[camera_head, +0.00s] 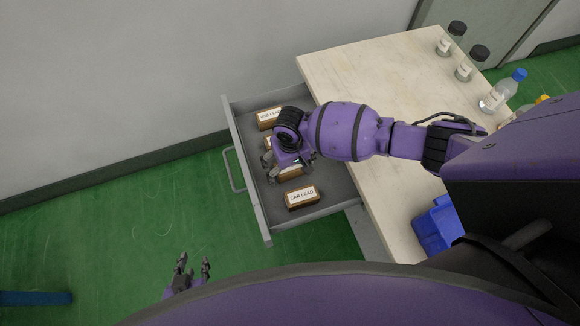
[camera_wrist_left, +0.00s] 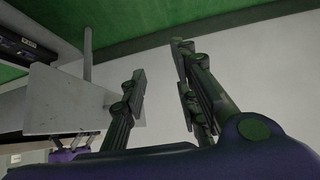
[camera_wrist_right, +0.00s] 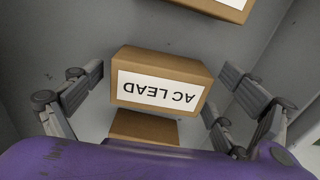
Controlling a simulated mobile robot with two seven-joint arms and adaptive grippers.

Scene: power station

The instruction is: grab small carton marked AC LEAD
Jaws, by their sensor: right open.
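The small brown carton marked AC LEAD (camera_wrist_right: 162,84) shows in the right wrist view, its white label upside down. It lies in the grey drawer (camera_head: 338,190). My right gripper (camera_wrist_right: 162,78) is open, with its fingers apart on either side of the carton and gaps visible. In the head view my right gripper (camera_head: 288,166) is over the drawer and hides most of the cartons beneath it; I cannot tell there which is AC LEAD. My left gripper (camera_head: 192,268) is open and empty over the green floor, left of the drawer; its spread fingers show in the left wrist view (camera_wrist_left: 160,75).
A carton apparently reading CAB LEAD (camera_head: 301,197) lies near the drawer's lower end; one apparently reading USB LEAD (camera_head: 268,117) lies at the upper end. Another carton (camera_wrist_right: 145,127) sits close to AC LEAD. The table (camera_head: 345,70) holds bottles (camera_head: 471,63) and a blue bin (camera_head: 437,228).

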